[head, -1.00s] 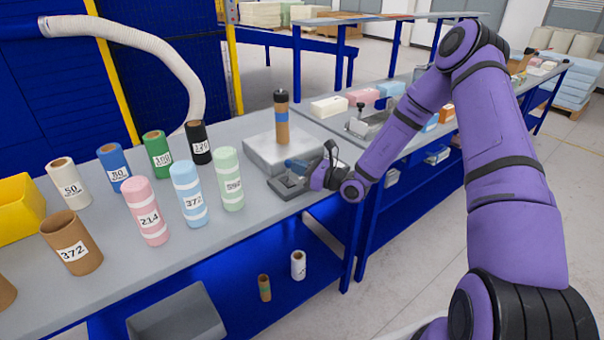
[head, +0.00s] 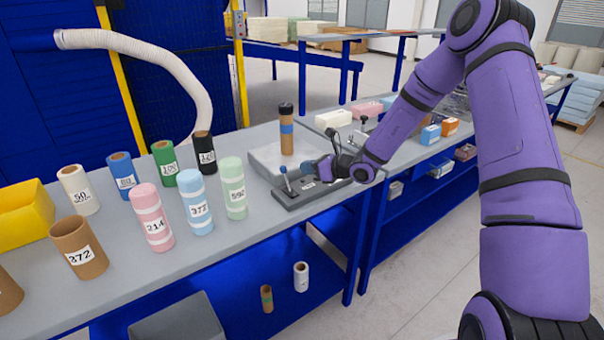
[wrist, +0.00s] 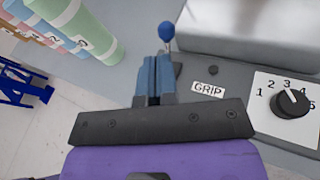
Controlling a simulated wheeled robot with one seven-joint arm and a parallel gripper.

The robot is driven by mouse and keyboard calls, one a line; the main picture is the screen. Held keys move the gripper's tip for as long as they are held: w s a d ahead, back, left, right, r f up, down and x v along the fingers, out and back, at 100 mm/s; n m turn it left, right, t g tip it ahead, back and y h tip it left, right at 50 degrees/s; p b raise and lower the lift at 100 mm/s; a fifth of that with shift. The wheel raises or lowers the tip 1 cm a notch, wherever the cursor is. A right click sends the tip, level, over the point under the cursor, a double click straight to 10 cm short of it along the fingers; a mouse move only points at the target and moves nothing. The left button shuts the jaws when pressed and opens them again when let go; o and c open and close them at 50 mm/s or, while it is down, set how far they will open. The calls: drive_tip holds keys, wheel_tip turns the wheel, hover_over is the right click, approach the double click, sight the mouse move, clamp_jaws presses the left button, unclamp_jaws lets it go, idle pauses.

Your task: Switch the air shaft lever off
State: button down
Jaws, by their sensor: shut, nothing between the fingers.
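The lever with a blue ball knob (head: 284,171) stands up from the left end of the grey control panel (head: 290,199). In the wrist view the blue knob (wrist: 167,32) shows just beyond my fingertips, near the GRIP label (wrist: 208,89). My gripper (head: 311,166) is shut and empty, just right of the lever in the head view. Its blue fingers (wrist: 156,62) lie together in the wrist view. The fingers hide part of the lever's stem, and I cannot tell whether they touch it. A black dial (wrist: 292,102) numbered 1 to 5 sits on the panel.
A brown roll with a blue band and dark top (head: 286,130) stands on the grey block (head: 262,158) behind the panel. Several labelled rolls stand to the left, the light green one (head: 234,188) nearest. The table's front edge is just before the panel.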

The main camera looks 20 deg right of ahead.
drive_tip(key=r+v, duration=0.2)
drive_tip(key=v, duration=0.7)
drive_tip(key=shift+w+r, duration=0.2)
drive_tip(key=shift+w, duration=0.05)
drive_tip(key=shift+d, duration=0.1)
drive_tip(key=s+a+r+n+g+h, duration=0.1)
drive_tip(key=s+a+r+n+g, duration=0.3)
drive_tip(key=s+r+n, duration=0.4)
drive_tip(key=s+a+r+n+g+h, duration=0.1)
drive_tip(key=s+a+r+n+g, duration=0.3)
drive_tip(key=s+r+n, duration=0.45)
drive_tip(key=s+d+r+n+t+h, duration=0.1)
drive_tip(key=s+d+r+n+h, duration=0.1)
drive_tip(key=s, duration=0.5)
drive_tip(key=s+d+r+n+t+h, duration=0.1)
drive_tip(key=s+d+r+n+h, duration=0.1)
drive_tip(key=s+n, duration=0.4)
drive_tip(key=s+d+r+n+t+h, duration=0.1)
drive_tip(key=s+d+r+n+h, duration=0.1)
drive_tip(key=s, duration=0.6)
drive_tip(key=r+n+h, duration=0.1)
drive_tip(key=n+h, duration=0.1)
drive_tip(key=shift+d+h, duration=0.3)
drive_tip(key=shift+d, duration=0.1)
